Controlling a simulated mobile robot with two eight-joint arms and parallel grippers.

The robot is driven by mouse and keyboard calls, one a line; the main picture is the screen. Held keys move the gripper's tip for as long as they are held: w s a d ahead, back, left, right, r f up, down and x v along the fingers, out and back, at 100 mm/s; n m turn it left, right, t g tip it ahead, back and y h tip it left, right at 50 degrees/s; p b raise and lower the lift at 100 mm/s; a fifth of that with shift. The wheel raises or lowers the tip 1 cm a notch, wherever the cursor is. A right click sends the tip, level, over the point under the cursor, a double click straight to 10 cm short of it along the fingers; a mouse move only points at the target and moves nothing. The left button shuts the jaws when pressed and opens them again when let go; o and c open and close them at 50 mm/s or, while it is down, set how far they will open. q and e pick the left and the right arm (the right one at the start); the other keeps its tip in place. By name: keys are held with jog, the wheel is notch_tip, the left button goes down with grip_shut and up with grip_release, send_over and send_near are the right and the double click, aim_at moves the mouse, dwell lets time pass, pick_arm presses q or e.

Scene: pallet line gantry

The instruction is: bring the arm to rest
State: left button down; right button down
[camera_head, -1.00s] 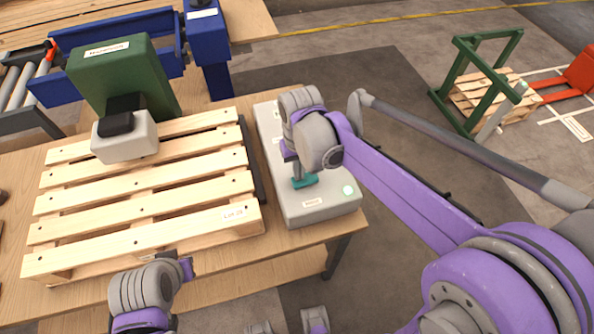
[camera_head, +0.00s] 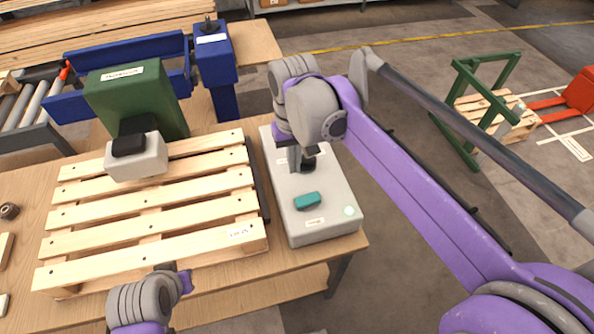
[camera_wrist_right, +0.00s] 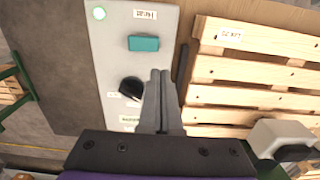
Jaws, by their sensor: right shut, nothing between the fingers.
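My right gripper (camera_head: 296,168) points down over the grey control box (camera_head: 325,228), its fingers together and empty. In the right wrist view the shut fingers (camera_wrist_right: 161,98) stand beside the black knob (camera_wrist_right: 131,89), apart from the teal rocker (camera_wrist_right: 144,43). The teal rocker (camera_head: 307,201) is uncovered in the head view; the black knob (camera_head: 309,163) is partly hidden by the gripper. Whether the fingers touch the box I cannot tell. My left gripper (camera_head: 184,280) shows only in part at the lower left, in front of the pallet; its fingers are unclear.
A wooden pallet (camera_head: 155,213) lies on the table left of the box. A blue post (camera_head: 217,66) rises behind.

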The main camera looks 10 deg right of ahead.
jog(key=shift+r, duration=0.25)
dwell(0.3)
